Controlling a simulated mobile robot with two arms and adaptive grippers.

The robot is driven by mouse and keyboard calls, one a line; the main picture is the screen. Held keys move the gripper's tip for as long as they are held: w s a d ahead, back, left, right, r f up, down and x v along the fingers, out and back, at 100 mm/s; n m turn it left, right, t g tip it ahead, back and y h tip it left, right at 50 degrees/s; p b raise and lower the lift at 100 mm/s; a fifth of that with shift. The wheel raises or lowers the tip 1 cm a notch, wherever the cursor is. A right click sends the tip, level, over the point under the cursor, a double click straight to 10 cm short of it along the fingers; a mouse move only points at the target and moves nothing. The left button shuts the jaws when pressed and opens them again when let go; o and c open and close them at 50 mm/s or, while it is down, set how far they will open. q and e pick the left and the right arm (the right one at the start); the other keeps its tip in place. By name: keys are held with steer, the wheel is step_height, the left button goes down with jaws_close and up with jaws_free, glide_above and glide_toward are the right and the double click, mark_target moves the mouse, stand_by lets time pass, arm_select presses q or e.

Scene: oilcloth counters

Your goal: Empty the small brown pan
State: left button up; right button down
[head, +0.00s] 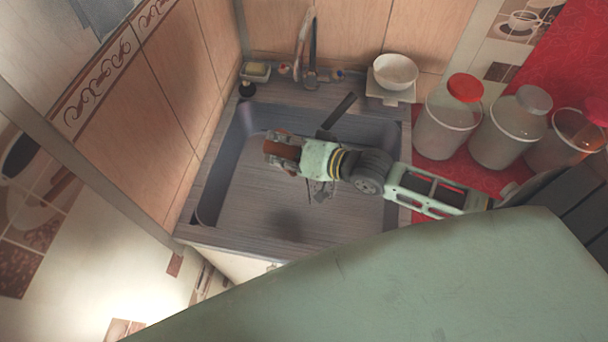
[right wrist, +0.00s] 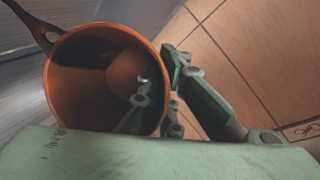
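The small brown pan (right wrist: 62,85) shows in the right wrist view with its mouth toward the camera and its handle at upper left. A round brown thing (right wrist: 124,70) lies inside it. My right gripper (right wrist: 160,100) has one finger inside the pan and one outside, with the pan's wall between them. In the head view my right gripper (head: 285,152) is over the sink with the pan (head: 278,146) at its tip, mostly hidden. The pan's exact tilt is hard to tell. My left gripper is not in view.
The grey sink (head: 235,200) lies below, its floor mostly clear, with a dark shadow on it. A dark bar (head: 340,110) crosses its back edge. A faucet (head: 306,45), a white bowl (head: 396,70) and a soap dish (head: 256,71) stand behind. Jars (head: 445,125) stand right.

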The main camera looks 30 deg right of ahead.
steer(key=shift+s+d+r+t+b, duration=0.15)
steer(key=shift+s+r+t+b, duration=0.25)
steer(key=shift+t+b, duration=0.35)
